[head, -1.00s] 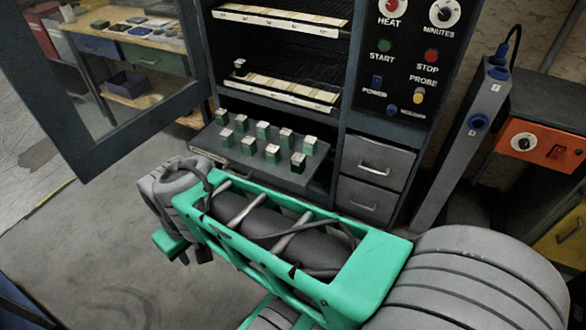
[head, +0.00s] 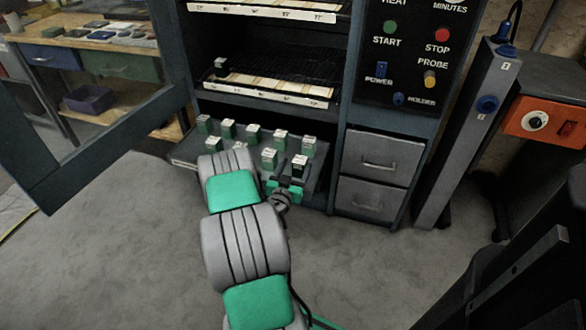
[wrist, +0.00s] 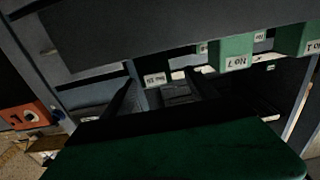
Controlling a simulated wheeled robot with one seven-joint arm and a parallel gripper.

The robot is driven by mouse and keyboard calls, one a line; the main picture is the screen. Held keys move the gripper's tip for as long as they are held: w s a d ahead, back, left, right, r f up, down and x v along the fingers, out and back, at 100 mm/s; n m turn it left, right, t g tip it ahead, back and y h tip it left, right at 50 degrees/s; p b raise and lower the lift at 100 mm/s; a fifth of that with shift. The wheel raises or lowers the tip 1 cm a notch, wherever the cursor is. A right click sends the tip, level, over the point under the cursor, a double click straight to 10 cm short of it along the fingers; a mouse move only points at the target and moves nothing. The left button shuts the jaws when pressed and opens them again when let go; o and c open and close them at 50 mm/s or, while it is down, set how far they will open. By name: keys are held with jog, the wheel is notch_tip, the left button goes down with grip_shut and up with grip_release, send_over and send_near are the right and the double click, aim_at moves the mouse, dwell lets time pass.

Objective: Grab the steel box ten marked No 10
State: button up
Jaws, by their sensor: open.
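Several small green boxes with white labelled tops stand on the pull-out tray (head: 183,156) of the cabinet in the head view. A darker box (head: 299,168) stands at the tray's front right, right by my gripper (head: 288,184). Its label is too small to read there, so I cannot tell whether it is No 10. In the wrist view, my gripper's dark fingers (wrist: 168,95) are apart, with a white label (wrist: 155,79) showing between them, number unclear. A green box marked No 7 or similar (wrist: 233,52) shows to the upper right.
Another labelled box (head: 221,67) sits on the cabinet's lower rack. Two grey drawers (head: 374,178) are right of the tray. The open cabinet door (head: 100,150) stands at left. A grey post (head: 468,140) and orange control box (head: 545,122) are at right.

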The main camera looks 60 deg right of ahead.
jog(key=d, duration=0.6)
jog(key=shift+w+d+r, duration=0.2)
jog(key=shift+w+d, duration=0.05)
grip_shut()
dwell(0.3)
